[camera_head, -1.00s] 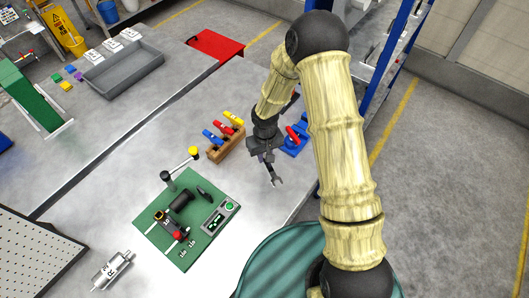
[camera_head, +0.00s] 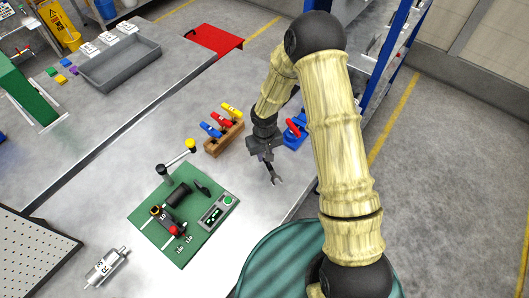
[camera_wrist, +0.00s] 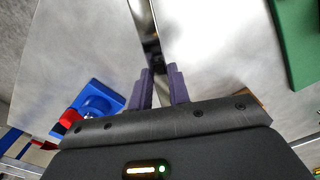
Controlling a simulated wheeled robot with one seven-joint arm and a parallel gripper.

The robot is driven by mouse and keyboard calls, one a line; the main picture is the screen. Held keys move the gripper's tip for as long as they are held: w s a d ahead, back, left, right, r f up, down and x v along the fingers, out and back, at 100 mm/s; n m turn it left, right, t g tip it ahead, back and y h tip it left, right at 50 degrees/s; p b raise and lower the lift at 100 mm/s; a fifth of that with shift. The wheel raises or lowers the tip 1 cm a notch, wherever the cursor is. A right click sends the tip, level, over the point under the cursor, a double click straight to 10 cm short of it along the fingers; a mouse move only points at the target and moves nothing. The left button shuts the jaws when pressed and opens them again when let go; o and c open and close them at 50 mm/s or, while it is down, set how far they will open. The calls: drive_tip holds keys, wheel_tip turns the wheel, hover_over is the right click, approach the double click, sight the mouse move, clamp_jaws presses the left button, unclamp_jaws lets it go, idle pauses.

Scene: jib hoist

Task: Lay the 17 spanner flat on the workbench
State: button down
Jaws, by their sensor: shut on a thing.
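My gripper (camera_head: 266,158) hangs over the near right part of the grey workbench (camera_head: 110,200). It is shut on a metal spanner (camera_head: 275,179), whose open-ended jaw points down toward the bench top in the head view. In the wrist view, the two purple fingers of my gripper (camera_wrist: 162,85) flank the shiny spanner (camera_wrist: 148,35), which runs up out of the picture. Its size mark cannot be read. I cannot tell whether its tip touches the bench.
A wooden rack (camera_head: 224,139) with blue, red and yellow handles stands left of my gripper. A blue holder (camera_head: 296,139) with a red part is to its right. A green fixture board (camera_head: 150,222) lies left in front. Bare bench lies between board and gripper.

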sight(264, 166)
drive_tip(key=shift+w+f+b, duration=0.1)
drive_tip(key=shift+f+b, duration=1.4)
drive_tip(key=shift+f, duration=0.95)
drive_tip(key=shift+a, duration=0.1)
drive_tip(key=c, duration=1.2)
unclamp_jaws()
drive_tip(key=shift+c, duration=0.2)
drive_tip(key=shift+d, duration=0.2)
drive_tip(key=shift+r, duration=0.1)
wheel_tip(264, 166, up, 17)
drive_tip(key=b, duration=0.1)
drive_tip(key=shift+r+b, duration=0.15)
drive_tip(key=shift+b, duration=0.15)
